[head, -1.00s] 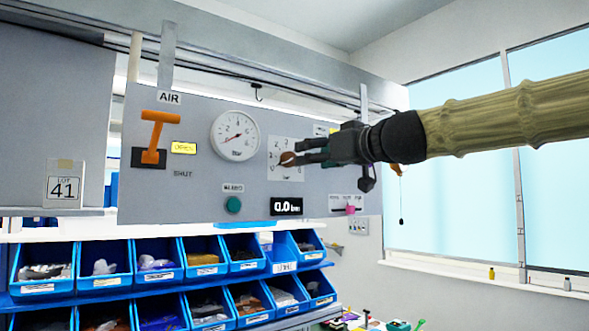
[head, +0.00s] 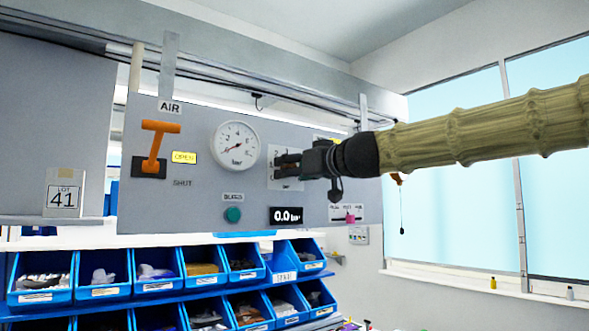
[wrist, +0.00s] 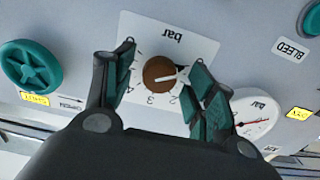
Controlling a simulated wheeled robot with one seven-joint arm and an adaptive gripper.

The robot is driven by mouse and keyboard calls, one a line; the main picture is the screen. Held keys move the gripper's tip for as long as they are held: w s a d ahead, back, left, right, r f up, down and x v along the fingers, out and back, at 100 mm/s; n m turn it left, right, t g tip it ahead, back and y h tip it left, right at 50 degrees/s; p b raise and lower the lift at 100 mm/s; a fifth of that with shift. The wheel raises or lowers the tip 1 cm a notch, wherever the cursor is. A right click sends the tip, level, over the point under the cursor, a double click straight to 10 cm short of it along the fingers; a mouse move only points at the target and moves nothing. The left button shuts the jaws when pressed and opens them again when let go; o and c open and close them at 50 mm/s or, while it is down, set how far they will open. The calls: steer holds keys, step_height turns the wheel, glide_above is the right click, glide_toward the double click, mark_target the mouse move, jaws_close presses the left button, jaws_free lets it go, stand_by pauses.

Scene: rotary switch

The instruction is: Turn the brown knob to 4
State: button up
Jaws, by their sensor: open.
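The brown knob (wrist: 160,73) is round, with a white pointer mark. It sits on a white dial plate (wrist: 165,30) that appears upside down in the wrist view. The pointer points to the right in that view, to the side of the 2; the 2 and 3 are readable below the knob, and other digits are partly hidden by my fingers. My gripper (wrist: 161,66) is open, with one finger on each side of the knob; I cannot tell whether they touch it. In the head view my gripper (head: 280,166) hides the knob in front of the dial plate.
The grey panel (head: 200,205) also carries an orange AIR lever (head: 154,145), a round gauge (head: 236,146), a green BLEED button (head: 233,214) and a display reading 0.0 (head: 287,215). A teal round handle (wrist: 30,66) is left in the wrist view. Blue bins (head: 104,280) stand below.

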steer(key=c, duration=1)
steer(key=shift+c, duration=0.2)
